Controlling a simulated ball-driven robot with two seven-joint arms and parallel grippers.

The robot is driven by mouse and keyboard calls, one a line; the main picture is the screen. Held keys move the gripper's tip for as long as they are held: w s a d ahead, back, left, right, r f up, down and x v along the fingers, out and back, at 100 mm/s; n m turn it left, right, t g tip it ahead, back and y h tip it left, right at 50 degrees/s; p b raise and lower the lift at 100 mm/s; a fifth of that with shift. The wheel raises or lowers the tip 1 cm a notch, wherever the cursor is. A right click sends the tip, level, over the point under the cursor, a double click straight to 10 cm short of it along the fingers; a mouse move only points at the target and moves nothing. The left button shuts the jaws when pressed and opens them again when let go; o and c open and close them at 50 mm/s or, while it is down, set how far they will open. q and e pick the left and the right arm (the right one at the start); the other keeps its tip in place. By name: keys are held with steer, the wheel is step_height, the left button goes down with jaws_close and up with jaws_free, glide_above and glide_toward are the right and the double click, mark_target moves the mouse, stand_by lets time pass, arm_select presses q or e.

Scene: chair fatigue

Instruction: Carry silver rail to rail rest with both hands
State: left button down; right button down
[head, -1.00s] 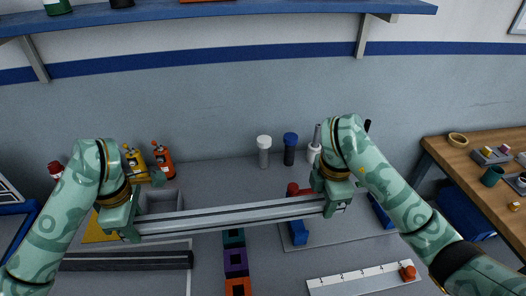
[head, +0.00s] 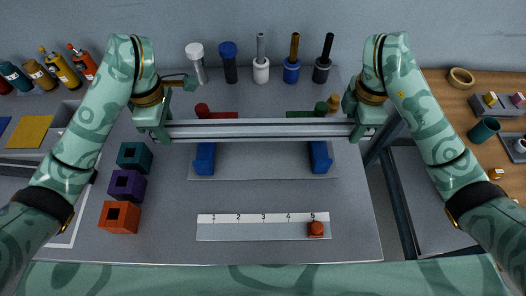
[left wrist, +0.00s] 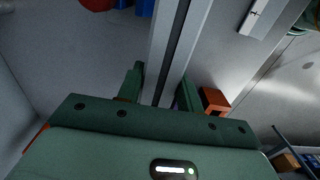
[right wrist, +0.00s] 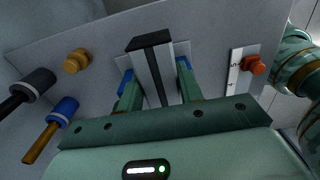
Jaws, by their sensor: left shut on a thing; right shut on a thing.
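The silver rail (head: 262,129) is a long grooved bar, lying nearly level across the head view. My left gripper (head: 157,134) is shut on its left end, and my right gripper (head: 363,130) is shut on its right end. The rail also shows between the fingers in the left wrist view (left wrist: 177,45) and in the right wrist view (right wrist: 153,72). The rail rest appears as two blue blocks, left (head: 204,161) and right (head: 320,158), on a grey plate (head: 262,165). The rail crosses the picture at their far ends. Its height above them is unclear.
A numbered scale with a red knob (head: 316,229) lies in front of the plate. Teal (head: 135,156), purple (head: 127,185) and orange (head: 120,217) blocks stand at left. Red (head: 203,111) and green (head: 321,108) pieces lie behind the rail. Several capped tools stand at the back.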

arm_select(q)
steer(key=shift+w+f, duration=0.1)
steer(key=shift+f, duration=0.6)
arm_select(e)
steer(key=shift+f, duration=0.65)
arm_select(q)
steer(key=shift+r, duration=0.2)
arm_select(e)
steer(key=shift+a+r, duration=0.1)
steer(key=shift+r, duration=0.15)
arm_select(q)
steer(key=shift+f, duration=0.1)
arm_select(e)
steer(key=shift+f, duration=0.15)
